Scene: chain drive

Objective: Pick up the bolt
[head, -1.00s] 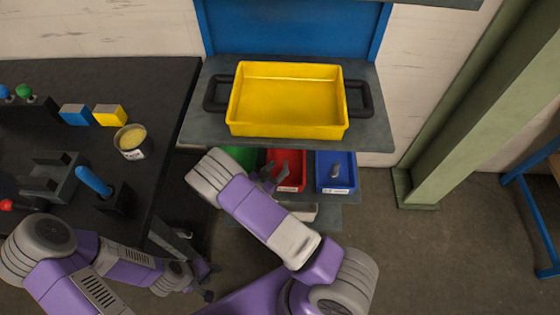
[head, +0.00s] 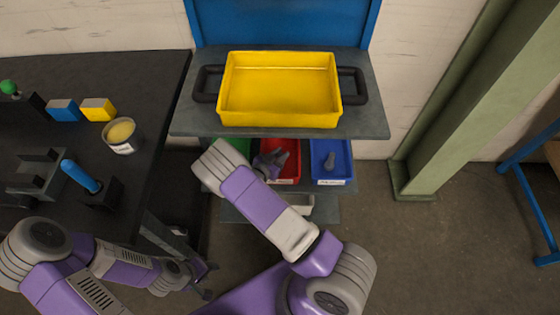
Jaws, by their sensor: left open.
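A small grey part that looks like a bolt (head: 330,161) lies in the blue bin (head: 333,181) on the lower shelf. My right gripper (head: 271,160) is over the red bin (head: 291,160), left of the blue bin and apart from the grey part. Its fingers are small and dark here, and I cannot tell whether they are open or hold anything. What lies in the red bin under the gripper is hidden. My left gripper (head: 207,282) is open and low beside the black bench, away from the bins.
A yellow tray with black handles (head: 280,118) stands on the shelf above the bins. A green bin (head: 234,150) is partly hidden behind my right arm. The black bench (head: 120,75) at left holds a tin (head: 122,136), blocks and a blue-handled tool (head: 82,176).

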